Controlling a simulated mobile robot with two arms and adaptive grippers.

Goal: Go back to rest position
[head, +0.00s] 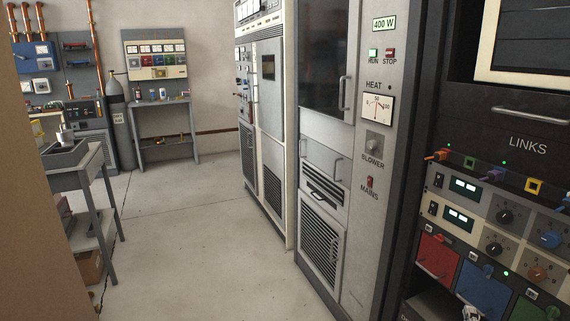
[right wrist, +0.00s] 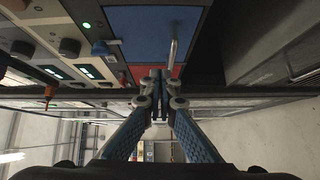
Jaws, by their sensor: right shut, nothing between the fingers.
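My right gripper (right wrist: 160,78) is shut and empty in the right wrist view, its two blue-padded fingers meeting at the tips. The fingertips are in front of a blue panel (right wrist: 140,35) with a metal handle and a red panel (right wrist: 138,73); I cannot tell whether they touch. In the head view only a small part of the right gripper (head: 471,312) shows at the bottom edge, in front of the rack. My left gripper is not in view.
The rack with knobs, coloured panels and cable plugs (head: 480,215) stands close at right. Tall grey cabinets (head: 322,180) line the aisle. A grey cart (head: 75,170) and a brown surface (head: 30,230) are at left. The aisle floor (head: 190,250) is clear.

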